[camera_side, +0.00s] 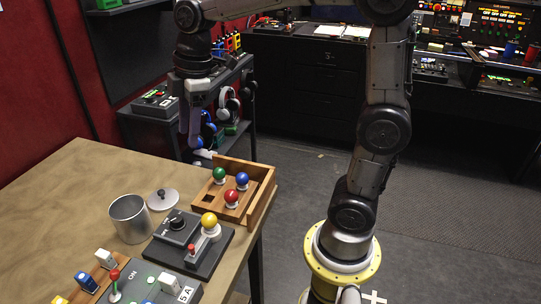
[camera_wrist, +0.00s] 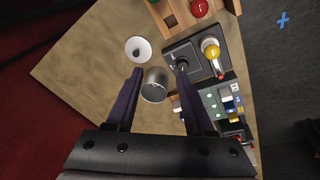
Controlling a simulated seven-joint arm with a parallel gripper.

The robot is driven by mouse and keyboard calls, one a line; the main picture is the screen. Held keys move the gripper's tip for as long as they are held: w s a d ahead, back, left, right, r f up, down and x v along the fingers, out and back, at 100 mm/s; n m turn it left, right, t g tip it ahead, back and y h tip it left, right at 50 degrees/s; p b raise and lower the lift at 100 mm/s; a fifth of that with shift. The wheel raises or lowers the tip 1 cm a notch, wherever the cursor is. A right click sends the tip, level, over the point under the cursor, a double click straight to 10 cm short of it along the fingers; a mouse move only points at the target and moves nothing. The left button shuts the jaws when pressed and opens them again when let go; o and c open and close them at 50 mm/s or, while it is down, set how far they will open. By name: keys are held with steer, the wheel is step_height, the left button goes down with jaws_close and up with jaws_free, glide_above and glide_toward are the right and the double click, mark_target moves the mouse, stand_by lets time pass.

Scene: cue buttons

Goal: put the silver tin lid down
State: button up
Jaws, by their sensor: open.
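The silver tin lid (camera_side: 162,199) lies on the wooden table (camera_side: 80,185), its small knob facing up, just behind and to the right of the open silver tin (camera_side: 130,220). In the wrist view the lid (camera_wrist: 138,49) is above and left of the tin (camera_wrist: 154,86), clear of it. My gripper (camera_side: 194,143) hangs above the table, beyond the lid in the side view. In the wrist view its two fingers (camera_wrist: 159,72) are spread wide with nothing between them that they touch; the tin shows below, between them.
A dark box with a black knob and yellow-ball lever (camera_side: 209,221) stands right of the tin. A wooden tray (camera_side: 258,205) with green, blue and red balls is at the right edge. More switch boxes (camera_side: 130,283) stand in front. The table's left part is bare.

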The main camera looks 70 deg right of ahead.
steer(key=s+f+m+t, duration=0.3)
steer(key=s+m, duration=0.7)
steer(key=s, duration=0.8)
steer(key=shift+m+h, duration=0.4)
